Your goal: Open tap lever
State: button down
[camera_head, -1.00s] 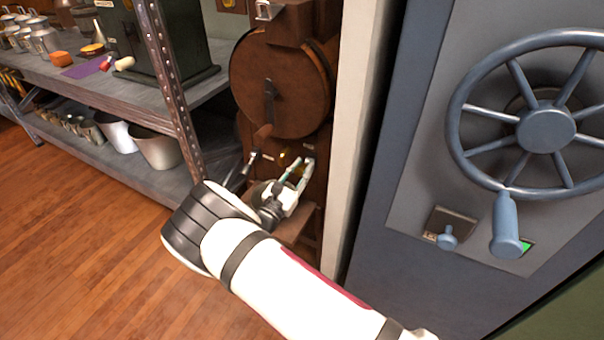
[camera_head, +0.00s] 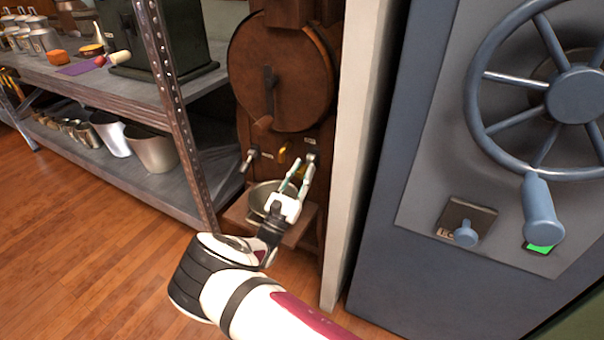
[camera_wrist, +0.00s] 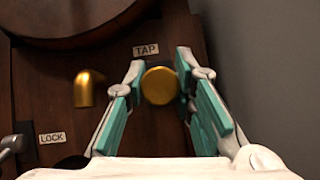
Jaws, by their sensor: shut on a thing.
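The tap lever is a metal piece with a round gold end (camera_wrist: 160,86) under a TAP label on the brown wooden machine. In the head view the tap lever (camera_head: 312,157) is at the machine's right side. My gripper (camera_wrist: 160,68), white with teal pads, has one finger on each side of the gold end and is shut on it. In the head view my gripper (camera_head: 299,175) reaches up to the lever from below. The gold spout (camera_head: 283,153) is left of it and also shows in the wrist view (camera_wrist: 89,88).
A lock lever (camera_head: 250,159) is on the machine's left. A crank (camera_head: 268,95) hangs on the round front. A metal bowl (camera_head: 262,194) stands on a wooden ledge below. A pale wall edge and a blue-grey safe (camera_head: 390,230) are close on the right; shelves are left.

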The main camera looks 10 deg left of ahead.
jog(key=c, duration=1.3)
grip_release()
jog(key=v, duration=1.2)
